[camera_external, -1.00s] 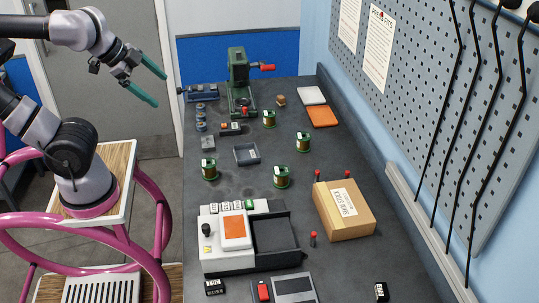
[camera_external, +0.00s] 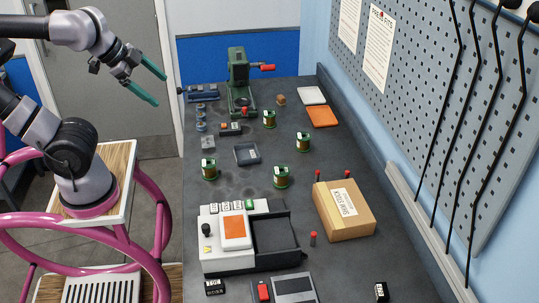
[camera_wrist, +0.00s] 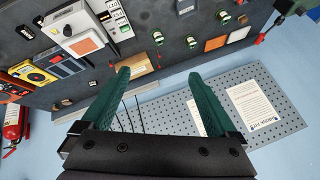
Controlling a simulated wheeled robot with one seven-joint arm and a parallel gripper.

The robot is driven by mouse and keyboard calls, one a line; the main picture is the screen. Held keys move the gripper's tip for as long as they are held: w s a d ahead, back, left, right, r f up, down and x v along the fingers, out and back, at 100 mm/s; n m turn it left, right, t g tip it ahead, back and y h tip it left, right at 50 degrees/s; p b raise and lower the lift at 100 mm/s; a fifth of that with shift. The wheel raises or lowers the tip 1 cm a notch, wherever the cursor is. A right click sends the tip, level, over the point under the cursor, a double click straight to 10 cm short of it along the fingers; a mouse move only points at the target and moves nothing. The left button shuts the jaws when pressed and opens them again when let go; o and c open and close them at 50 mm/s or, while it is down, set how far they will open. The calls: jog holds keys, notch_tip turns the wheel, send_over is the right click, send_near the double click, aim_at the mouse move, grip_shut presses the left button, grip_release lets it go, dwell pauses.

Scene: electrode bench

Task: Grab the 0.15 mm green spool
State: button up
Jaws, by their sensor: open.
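Several green-rimmed spools wound with copper-coloured wire stand upright on the dark bench (camera_external: 345,270). One is at the back (camera_external: 269,119), one at the middle right (camera_external: 303,142), one at the left (camera_external: 209,170) and one at the centre (camera_external: 281,177). Their white labels are too small to read, so I cannot tell which is 0.15 mm. Spools also show small at the top of the wrist view (camera_wrist: 157,37). My gripper (camera_external: 158,88) is open and empty, raised left of the bench, away from every spool. Its two green fingers are spread in the wrist view (camera_wrist: 159,76).
A green press (camera_external: 238,68) with a red handle stands at the back. A cardboard box (camera_external: 343,222) lies at the right, and a white device with an orange plate (camera_external: 225,258) at the front. A small grey tray (camera_external: 246,154) lies among the spools. A pegboard wall (camera_external: 430,90) bounds the right.

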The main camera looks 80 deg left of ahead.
jog(key=w+a+f+n+g+h, duration=0.1)
jog(key=w+a+f+n+g, duration=0.3)
jog(key=f, duration=0.4)
jog(key=n+t+h, duration=0.6)
jog(key=n+h, duration=0.5)
jog(key=n, duration=1.6)
send_near(209, 168)
jog(key=a, duration=0.2)
jog(key=f, duration=0.1)
jog(key=shift+s+a, duration=0.25)
jog(key=shift+a, duration=0.15)
jog(key=shift+w+d+f, duration=0.15)
jog(key=shift+w+f, duration=0.05)
jog(key=shift+f, duration=0.05)
jog(key=x, duration=0.4)
jog(key=shift+w+d+f, duration=0.15)
jog(key=shift+w, duration=0.05)
jog(key=shift+a+f+x, duration=0.1)
jog(key=shift+f+x, duration=0.15)
jog(key=shift+x, duration=1.1)
jog(key=shift+a+f+x, duration=0.1)
jog(key=shift+f+x, duration=0.1)
jog(key=shift+x, duration=1.2)
jog(key=shift+c, duration=0.3)
